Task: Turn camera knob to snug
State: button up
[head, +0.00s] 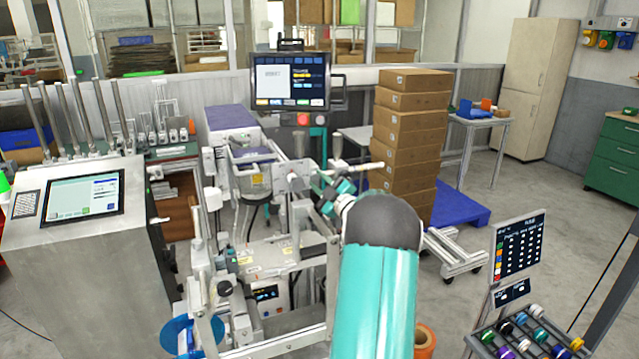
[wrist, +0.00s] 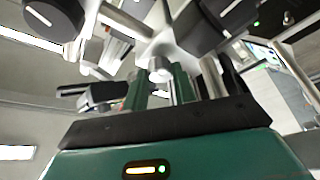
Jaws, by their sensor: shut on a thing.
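My gripper (wrist: 160,82) shows in the wrist view with its two green fingers reaching up from the dark palm. It is shut on a small pale knob (wrist: 160,69), which sits between the fingertips; I take it to be the camera knob. The parts around it hide most of its mounting. In the head view my gripper (head: 322,188) is at the upper right of the labelling machine (head: 292,184), against its metal bracket. The knob itself is too small to make out there. The pictures do not show how tight it is.
Large black knobs with white marks (wrist: 55,18) and (wrist: 212,20) crowd close around my fingers. A stack of cardboard boxes (head: 408,130) stands on a blue pallet behind. A screen (head: 290,80) rises behind the machine. A tray of coloured rolls (head: 525,335) is at the lower right.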

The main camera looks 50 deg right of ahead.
jog(key=shift+n+y, duration=0.3)
jog(key=shift+n, duration=0.3)
jog(key=n+g, duration=0.1)
jog(key=n, duration=0.2)
jog(key=shift+s+r+y, duration=0.1)
jog(key=shift+y, duration=0.3)
jog(key=n+g, duration=0.1)
jog(key=n, duration=0.1)
jog(key=n+y, duration=0.1)
jog(key=n, duration=0.1)
jog(key=shift+d+r+n+g, duration=0.1)
jog(key=shift+r+n+g, duration=0.05)
jog(key=shift+n+g, duration=0.25)
jog(key=n+g, duration=0.1)
jog(key=n, duration=0.2)
jog(key=shift+r, duration=0.15)
jog(key=shift+r+n+g+h, duration=0.15)
jog(key=shift+n+g+h, duration=0.65)
jog(key=shift+n, duration=1)
jog(key=o, duration=1)
jog(key=shift+s, duration=0.1)
